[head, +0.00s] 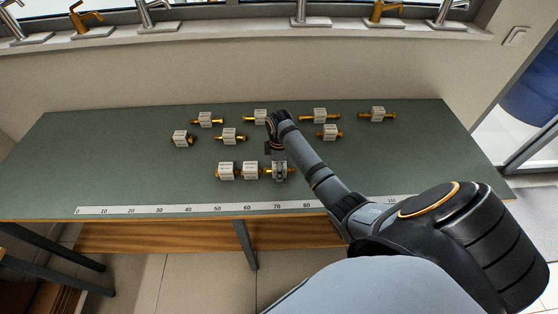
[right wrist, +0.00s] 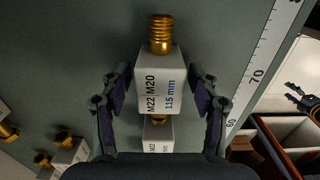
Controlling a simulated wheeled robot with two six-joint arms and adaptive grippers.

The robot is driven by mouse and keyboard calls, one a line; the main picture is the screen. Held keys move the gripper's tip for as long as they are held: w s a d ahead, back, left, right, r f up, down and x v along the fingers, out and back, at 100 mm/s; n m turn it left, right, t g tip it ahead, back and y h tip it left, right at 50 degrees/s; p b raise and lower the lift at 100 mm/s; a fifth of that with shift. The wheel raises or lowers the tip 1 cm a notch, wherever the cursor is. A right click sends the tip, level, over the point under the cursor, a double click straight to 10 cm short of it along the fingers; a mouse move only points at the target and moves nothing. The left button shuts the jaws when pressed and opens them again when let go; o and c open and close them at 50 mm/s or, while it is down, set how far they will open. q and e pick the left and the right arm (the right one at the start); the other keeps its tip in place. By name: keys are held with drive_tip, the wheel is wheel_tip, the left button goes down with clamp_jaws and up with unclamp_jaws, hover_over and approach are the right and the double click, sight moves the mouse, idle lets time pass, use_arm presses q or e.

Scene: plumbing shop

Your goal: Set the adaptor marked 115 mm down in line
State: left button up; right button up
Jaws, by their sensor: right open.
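The adaptor marked 115 mm (right wrist: 161,80) is a white block labelled M22 M20 with a brass threaded end. In the right wrist view it lies between the fingers of my right gripper (right wrist: 162,108), which is open around it. In the head view my right gripper (head: 279,172) partly hides this adaptor, at the right end of a front row. Two other white adaptors (head: 226,171) (head: 250,170) are to its left in that row. A dark jointed part (right wrist: 303,100), perhaps my left gripper, shows at the right edge of the wrist view; its fingers are unclear.
Several other white-and-brass adaptors (head: 229,136) lie farther back on the green bench (head: 100,150). A numbered scale (head: 160,209) runs along the front edge. The bench is clear at the far left. Box-like compartments (right wrist: 290,135) are beyond the edge in the wrist view.

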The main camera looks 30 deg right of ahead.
wheel_tip(320, 180, up, 8)
drive_tip(key=shift+w+f+b, duration=0.1)
drive_tip(key=shift+b, duration=0.55)
wheel_tip(320, 180, up, 4)
drive_tip(key=shift+f+p, duration=0.2)
drive_tip(key=shift+p, duration=0.95)
drive_tip(key=shift+r+p, duration=0.3)
drive_tip(key=shift+f, duration=0.1)
